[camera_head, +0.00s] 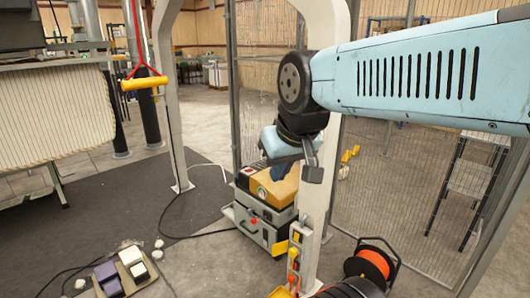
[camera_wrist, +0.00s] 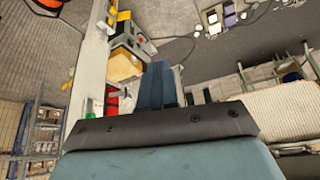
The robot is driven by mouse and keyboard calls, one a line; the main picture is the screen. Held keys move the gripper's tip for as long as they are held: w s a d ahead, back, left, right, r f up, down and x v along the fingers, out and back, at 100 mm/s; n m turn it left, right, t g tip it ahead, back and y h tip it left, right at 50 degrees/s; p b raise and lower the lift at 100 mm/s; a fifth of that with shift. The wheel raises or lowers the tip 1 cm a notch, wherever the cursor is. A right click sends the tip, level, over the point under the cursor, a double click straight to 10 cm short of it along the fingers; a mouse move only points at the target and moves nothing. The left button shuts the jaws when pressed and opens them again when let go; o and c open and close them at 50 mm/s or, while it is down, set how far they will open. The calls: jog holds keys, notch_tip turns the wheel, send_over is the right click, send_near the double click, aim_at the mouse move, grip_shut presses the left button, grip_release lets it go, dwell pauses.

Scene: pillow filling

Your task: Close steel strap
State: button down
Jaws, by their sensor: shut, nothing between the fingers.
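I cannot pick out a steel strap for certain in either view. Contact with either cannot be told.
A yellow handle (camera_head: 144,83) hangs on a red cord at the left, near a striped pale panel (camera_head: 55,120). An orange cable reel (camera_head: 372,264) stands front right. Wire mesh fencing (camera_head: 410,190) runs behind the arm.

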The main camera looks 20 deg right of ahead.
jog(key=shift+w+d, duration=0.1)
jog(key=shift+w, duration=0.15)
jog(key=shift+w, duration=0.1)
jog(key=w+d+f+m+t+h, duration=0.15)
jog(key=w+d+f, duration=0.25)
jog(key=w, duration=0.4)
jog(key=w+d+f+m+t, duration=0.1)
jog(key=w+d+f+m, duration=0.3)
jog(key=w, duration=0.5)
jog(key=w+d+f+m+t+h, duration=0.1)
jog(key=w+d+f, duration=0.4)
jog(key=w, duration=0.3)
jog(key=w+d+f+m+t+y, duration=0.2)
jog(key=w+d+f+m+t, duration=0.4)
jog(key=d+f+m+t, duration=0.45)
jog(key=w+d+r+m+g, duration=0.1)
jog(key=w, duration=1.2)
jog(key=shift+w+r+g, duration=0.35)
jog(key=shift+w+g, duration=0.05)
